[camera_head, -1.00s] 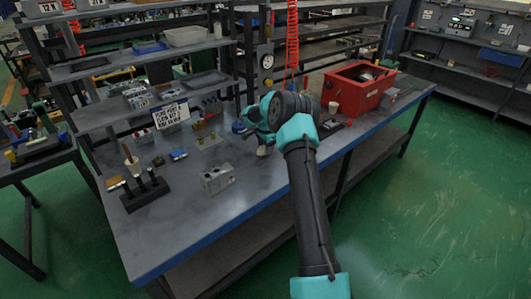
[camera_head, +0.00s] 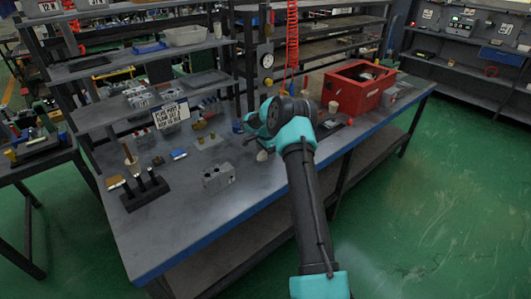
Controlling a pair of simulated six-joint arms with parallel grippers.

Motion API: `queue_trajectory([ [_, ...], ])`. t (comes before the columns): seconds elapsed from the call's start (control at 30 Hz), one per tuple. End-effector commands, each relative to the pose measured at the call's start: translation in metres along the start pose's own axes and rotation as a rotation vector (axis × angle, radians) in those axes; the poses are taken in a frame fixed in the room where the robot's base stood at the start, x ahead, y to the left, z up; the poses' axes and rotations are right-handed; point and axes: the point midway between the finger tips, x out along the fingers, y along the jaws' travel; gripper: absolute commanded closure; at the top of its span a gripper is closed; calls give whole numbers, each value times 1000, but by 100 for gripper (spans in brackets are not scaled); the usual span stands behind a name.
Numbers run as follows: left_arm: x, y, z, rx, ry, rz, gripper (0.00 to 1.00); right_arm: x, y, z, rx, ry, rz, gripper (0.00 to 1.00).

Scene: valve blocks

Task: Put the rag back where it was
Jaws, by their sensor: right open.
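My right arm reaches in over the workbench (camera_head: 225,215). My right gripper (camera_head: 260,142) is at its far end, low over the middle of the bench, mostly hidden behind my own wrist; the jaws are open. A small pale thing (camera_head: 262,155), possibly the rag, lies on the bench just below the gripper. It is too small and too covered to be sure, and I cannot tell whether the gripper touches it. My left gripper is not in view.
A grey valve block (camera_head: 218,176) stands left of the gripper. A black stand (camera_head: 145,192) is at the bench's left end. A red box (camera_head: 358,88) and a pale cup (camera_head: 333,107) stand at the right. The bench's front left is clear.

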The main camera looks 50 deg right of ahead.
Motion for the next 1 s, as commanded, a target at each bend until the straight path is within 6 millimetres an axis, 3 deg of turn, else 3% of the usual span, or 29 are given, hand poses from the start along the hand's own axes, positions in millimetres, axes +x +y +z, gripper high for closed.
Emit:
queue_trajectory([
  [0.37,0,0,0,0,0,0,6,-13,0,0,0,1,-2,16],
  [1.0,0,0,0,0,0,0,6,-116,-1,0,0,0,-2,16],
])
